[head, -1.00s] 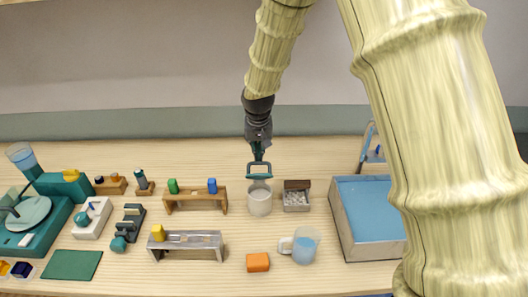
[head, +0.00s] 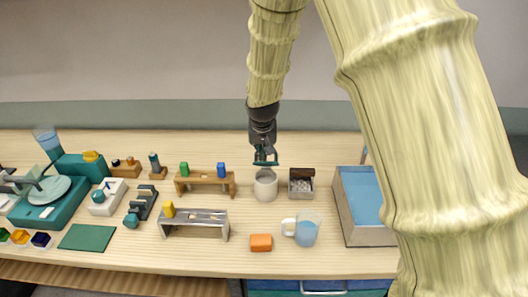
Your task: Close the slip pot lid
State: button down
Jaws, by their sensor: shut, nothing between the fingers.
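A pale grey round pot (head: 265,187), which I take to be the slip pot, stands upright on the table near the middle. Its top is just below my gripper. My gripper (head: 265,161) has dark teal fingers, is shut and empty, and hangs directly over the back of the pot's rim. I cannot tell whether it touches the pot. The lid is too small and too hidden by the fingers to make out clearly.
A small box with a brown lid and pale bits (head: 301,187) stands close right of the pot. A wooden rack (head: 205,179) is to its left. A jug with blue contents (head: 306,232) and an orange block (head: 261,243) are in front. A blue-topped bin (head: 360,220) is right.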

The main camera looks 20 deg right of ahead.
jog(key=shift+w+d+f, duration=0.25)
jog(key=shift+d, duration=0.25)
jog(key=shift+s+d, duration=0.1)
jog(key=shift+d, duration=0.05)
jog(key=shift+s+r, duration=0.15)
jog(key=shift+s, duration=0.05)
jog(key=shift+w, duration=0.1)
jog(key=shift+w, duration=0.1)
